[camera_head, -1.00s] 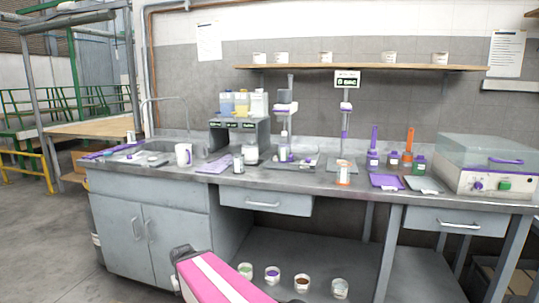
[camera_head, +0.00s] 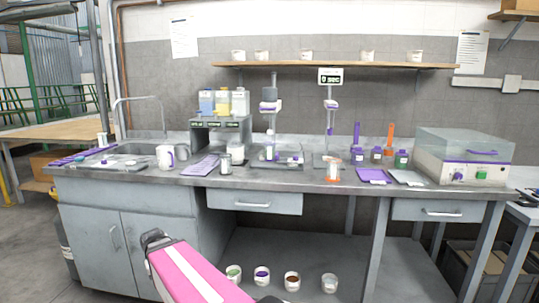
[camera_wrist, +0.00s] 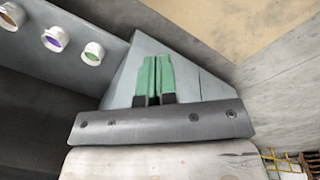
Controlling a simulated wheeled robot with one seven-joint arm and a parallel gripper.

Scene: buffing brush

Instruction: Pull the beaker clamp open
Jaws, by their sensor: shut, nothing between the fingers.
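Two upright stands with purple and white parts stand on the bench: a left stand (camera_head: 270,107) and a right stand (camera_head: 330,104) under a small timer sign. A clamp is too small to make out for certain on either, and I cannot tell whether it is open or shut. My gripper shows in the wrist view as two green fingers (camera_wrist: 154,60) side by side, shut and empty. It points down toward the floor and the grey cabinet, well away from the stands. In the head view my pink arm is low in front of the bench, and the fingers are not seen.
The grey bench (camera_head: 130,187) has a white mug (camera_head: 166,157), a bottle rack (camera_head: 222,125), an orange-banded container (camera_head: 332,171) and a clear-lidded machine (camera_head: 463,157). A wooden shelf (camera_head: 340,66) with cups hangs above. Several cups sit low under the bench. Floor in front is free.

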